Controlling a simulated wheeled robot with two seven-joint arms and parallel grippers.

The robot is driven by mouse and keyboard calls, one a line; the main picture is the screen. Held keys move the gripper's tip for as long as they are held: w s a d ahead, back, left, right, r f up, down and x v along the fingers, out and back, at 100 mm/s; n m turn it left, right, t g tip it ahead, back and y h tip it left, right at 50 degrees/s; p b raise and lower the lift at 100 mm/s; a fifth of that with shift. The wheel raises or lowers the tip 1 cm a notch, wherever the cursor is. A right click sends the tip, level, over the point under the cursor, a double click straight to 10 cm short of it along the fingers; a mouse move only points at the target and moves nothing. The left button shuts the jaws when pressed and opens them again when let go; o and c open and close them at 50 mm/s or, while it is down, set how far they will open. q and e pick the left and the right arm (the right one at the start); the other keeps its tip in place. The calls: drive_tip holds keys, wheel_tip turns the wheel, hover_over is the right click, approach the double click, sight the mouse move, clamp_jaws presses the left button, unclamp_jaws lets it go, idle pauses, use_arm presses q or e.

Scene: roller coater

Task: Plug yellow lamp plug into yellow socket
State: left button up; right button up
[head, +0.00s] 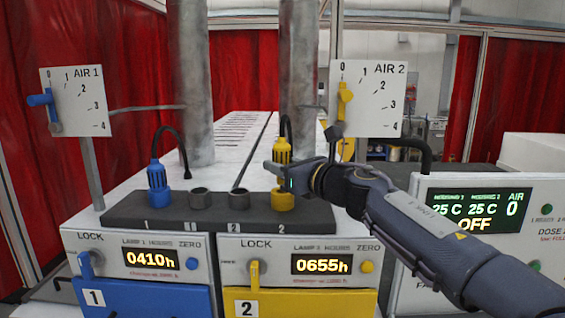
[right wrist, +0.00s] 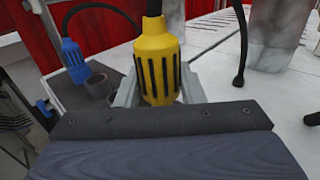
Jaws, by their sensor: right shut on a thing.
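The yellow lamp plug (head: 282,150) stands upright with a black cable from its top, above the yellow socket (head: 283,200) at the right end of the dark socket strip. My right gripper (head: 284,178) comes in from the right and is shut on the plug. In the right wrist view, the ribbed yellow plug (right wrist: 157,68) sits between the gripper's grey fingers (right wrist: 158,95). The gripper hides the plug's lower end, so I cannot see whether it touches the socket. My left gripper is not in view.
A blue plug (head: 157,176) stands in a blue socket at the strip's left end. Two grey sockets (head: 200,197) (head: 238,198) lie between. The AIR 2 panel (head: 385,100) stands close behind my right arm.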

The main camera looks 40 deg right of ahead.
drive_tip(key=shift+f+b, duration=1.5)
drive_tip(key=shift+f, duration=0.25)
drive_tip(key=shift+f+b, duration=0.65)
drive_tip(key=o, duration=1.1)
drive_tip(key=s, duration=0.8)
drive_tip(key=shift+d+b, duration=0.15)
drive_tip(key=shift+b, duration=0.15)
